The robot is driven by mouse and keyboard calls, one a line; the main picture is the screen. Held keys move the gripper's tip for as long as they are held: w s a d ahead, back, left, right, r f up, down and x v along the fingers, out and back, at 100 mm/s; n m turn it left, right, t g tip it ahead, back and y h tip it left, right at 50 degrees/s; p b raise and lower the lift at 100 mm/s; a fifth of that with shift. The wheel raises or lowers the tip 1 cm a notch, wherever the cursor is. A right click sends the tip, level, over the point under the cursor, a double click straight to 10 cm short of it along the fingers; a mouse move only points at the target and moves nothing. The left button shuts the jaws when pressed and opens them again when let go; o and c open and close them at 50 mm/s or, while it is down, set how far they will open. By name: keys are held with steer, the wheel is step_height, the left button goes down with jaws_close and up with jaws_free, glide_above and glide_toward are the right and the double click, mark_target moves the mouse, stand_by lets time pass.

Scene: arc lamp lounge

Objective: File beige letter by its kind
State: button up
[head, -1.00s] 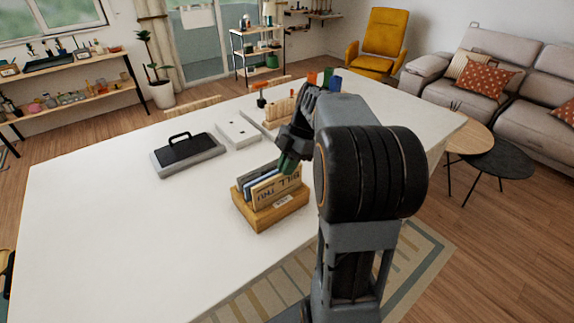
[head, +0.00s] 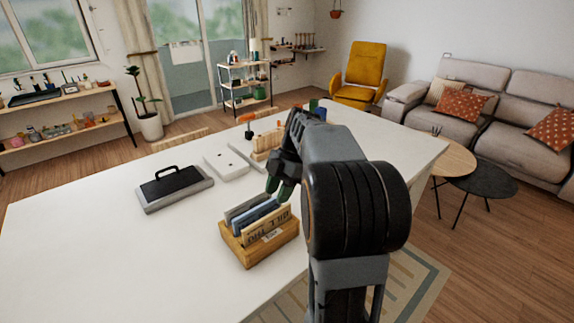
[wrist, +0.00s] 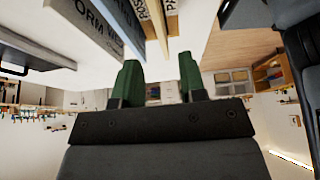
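A wooden letter rack (head: 262,250) stands on the white table's near edge. It holds a grey letter (head: 240,208) at the back, a blue letter (head: 255,214) in the middle and a beige letter (head: 270,226) in front. The beige letter has dark lettering that reads upside down. My gripper (head: 278,189) is just above the rack's far right end. In the wrist view my gripper (wrist: 157,75) has its green fingers apart, with nothing seen between them. Lettered grey and beige faces (wrist: 90,20) show just beyond the fingertips. My arm hides part of the table.
On the white table (head: 90,250) stand a black-topped grey case with a handle (head: 175,187), a white flat box (head: 226,165) and a wooden block holder (head: 265,145). The table's left side is clear. A yellow chair (head: 362,70) and a sofa (head: 480,110) stand beyond.

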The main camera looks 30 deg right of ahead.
steer(key=s+v, duration=0.1)
steer(key=v, duration=1)
step_height(320, 180, down, 9)
steer(key=a+m+t+h, duration=0.2)
steer(key=m+h, duration=0.2)
steer(key=m, duration=1.3)
steer(key=s+a+f+m+t, duration=0.1)
steer(key=s+a+f, duration=0.1)
steer(key=s+a, duration=0.3)
steer(key=s+a+f+m+t+h, duration=0.1)
steer(key=s+a+f, duration=0.2)
steer(key=a, duration=0.7)
steer(key=shift+s+f+p, duration=0.2)
steer(key=shift+s+p, duration=0.2)
steer(key=shift+s, duration=0.7)
steer(key=shift+a, duration=0.1)
